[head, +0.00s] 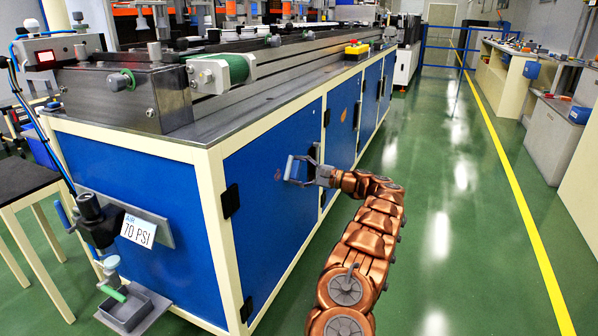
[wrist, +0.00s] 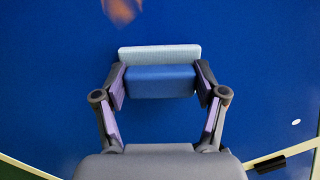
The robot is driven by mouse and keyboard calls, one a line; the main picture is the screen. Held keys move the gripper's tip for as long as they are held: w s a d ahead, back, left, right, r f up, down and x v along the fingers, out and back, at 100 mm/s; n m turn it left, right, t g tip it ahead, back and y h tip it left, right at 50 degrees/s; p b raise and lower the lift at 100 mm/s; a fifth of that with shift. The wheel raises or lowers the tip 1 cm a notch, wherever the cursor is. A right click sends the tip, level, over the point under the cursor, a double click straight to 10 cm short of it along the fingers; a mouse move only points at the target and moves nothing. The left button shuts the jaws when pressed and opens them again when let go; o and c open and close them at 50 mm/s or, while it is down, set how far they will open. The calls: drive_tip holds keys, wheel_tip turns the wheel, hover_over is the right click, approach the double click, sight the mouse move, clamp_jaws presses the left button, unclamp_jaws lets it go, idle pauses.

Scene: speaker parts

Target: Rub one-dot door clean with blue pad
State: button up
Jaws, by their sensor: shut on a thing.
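My gripper (head: 292,169) is in front of the nearest blue door (head: 268,215) on the long side of the bench. In the wrist view my gripper (wrist: 160,82) is shut on the blue pad (wrist: 161,82), which has a pale blue strip (wrist: 160,54) along its far edge. Behind it is the blue door face (wrist: 60,80) with a single white dot (wrist: 295,122) at the right. A blurry orange-brown smudge (wrist: 122,9) is on this door at the top edge of the wrist view, beyond the pad and partly cut off. I cannot tell whether the pad touches the door.
A second door farther along has an orange-brown mark (head: 343,114). A black fitting (wrist: 270,164) shows at lower right in the wrist view. The green floor (head: 440,220) right of my arm is clear. An air-gauge fixture (head: 105,220) juts from the bench's left end.

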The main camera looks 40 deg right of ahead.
sight(273, 183)
drive_tip(key=shift+s+a+r+b, duration=0.1)
drive_tip(key=shift+s+a+b, duration=0.35)
drive_tip(key=shift+a, duration=0.6)
drive_tip(key=shift+s+a+b, duration=0.15)
drive_tip(key=shift+s+a, duration=0.5)
drive_tip(key=shift+a, duration=0.35)
drive_tip(key=shift+s+a, duration=0.7)
drive_tip(key=shift+a, duration=0.2)
drive_tip(key=shift+s+a+b, duration=0.25)
drive_tip(key=shift+a+b, duration=0.15)
drive_tip(key=shift+a, duration=0.05)
drive_tip(key=shift+s+a, duration=0.3)
drive_tip(key=shift+a, duration=0.35)
drive_tip(key=shift+s+a, duration=0.25)
drive_tip(key=shift+a, duration=0.35)
drive_tip(key=p+v, duration=0.1)
drive_tip(key=v, duration=0.5)
drive_tip(key=shift+s, duration=0.2)
drive_tip(key=shift+r, duration=0.15)
